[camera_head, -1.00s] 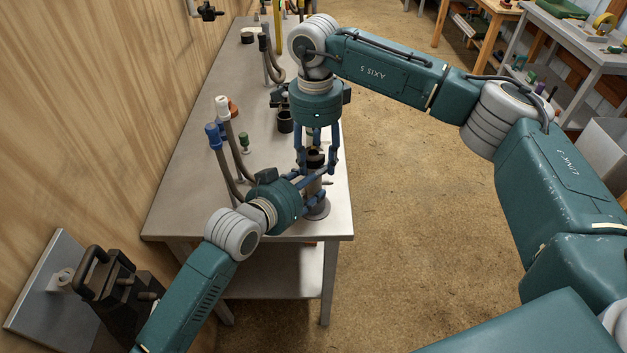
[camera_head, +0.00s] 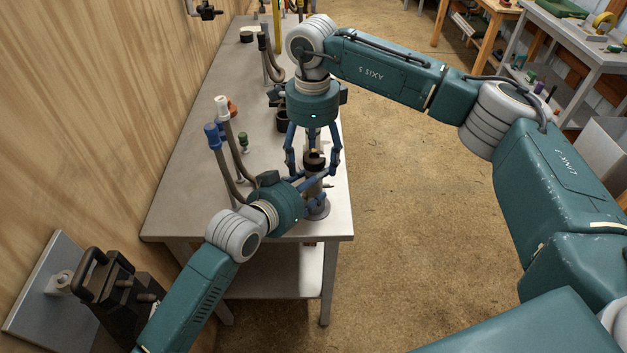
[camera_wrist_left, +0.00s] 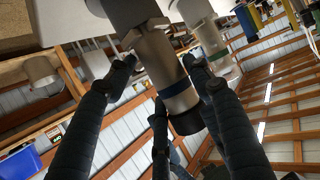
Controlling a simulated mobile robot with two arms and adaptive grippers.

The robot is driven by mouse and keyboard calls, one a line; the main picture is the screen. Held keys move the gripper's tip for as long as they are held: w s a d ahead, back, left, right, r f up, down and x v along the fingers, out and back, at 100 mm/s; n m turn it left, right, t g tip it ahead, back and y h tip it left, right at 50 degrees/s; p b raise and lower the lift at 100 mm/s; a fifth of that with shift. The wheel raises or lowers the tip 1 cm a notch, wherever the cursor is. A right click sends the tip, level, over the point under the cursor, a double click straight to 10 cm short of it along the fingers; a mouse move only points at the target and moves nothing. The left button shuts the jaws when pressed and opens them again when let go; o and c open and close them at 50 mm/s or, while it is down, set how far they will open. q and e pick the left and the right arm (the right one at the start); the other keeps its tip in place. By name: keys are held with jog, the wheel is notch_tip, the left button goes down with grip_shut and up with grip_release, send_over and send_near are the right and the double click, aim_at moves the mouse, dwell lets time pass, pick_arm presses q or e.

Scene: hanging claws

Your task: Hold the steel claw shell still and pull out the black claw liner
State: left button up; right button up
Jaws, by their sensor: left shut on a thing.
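The steel claw shell (camera_wrist_left: 152,58) stands upright near the table's front right corner; its lower part shows in the head view (camera_head: 317,207). The black claw liner (camera_head: 314,158) shows as a dark rim at the shell's top; in the left wrist view a black end (camera_wrist_left: 186,121) lies past a blue band. My left gripper (camera_wrist_left: 160,64) is shut on the shell from two sides. My right gripper (camera_head: 314,168) points down above it, its blue fingers spread on both sides of the liner's top. The liner's depth inside the shell is hidden.
A dark cup (camera_head: 284,122) stands behind.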

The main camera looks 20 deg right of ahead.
pick_arm(q)
jog(key=shift+s+f, duration=0.2)
jog(key=shift+f, duration=0.1)
pick_arm(e)
jog(key=shift+r, duration=0.1)
pick_arm(q)
jog(key=shift+w, duration=0.1)
jog(key=shift+c, duration=0.2)
pick_arm(e)
jog(key=shift+s+r, duration=0.15)
jog(key=shift+r, duration=3.85)
pick_arm(q)
jog(key=shift+r, duration=0.1)
jog(key=o, duration=1.3)
pick_arm(e)
jog(key=shift+d, duration=0.1)
pick_arm(q)
jog(key=shift+w+r, duration=0.1)
pick_arm(e)
jog(key=shift+f, duration=0.1)
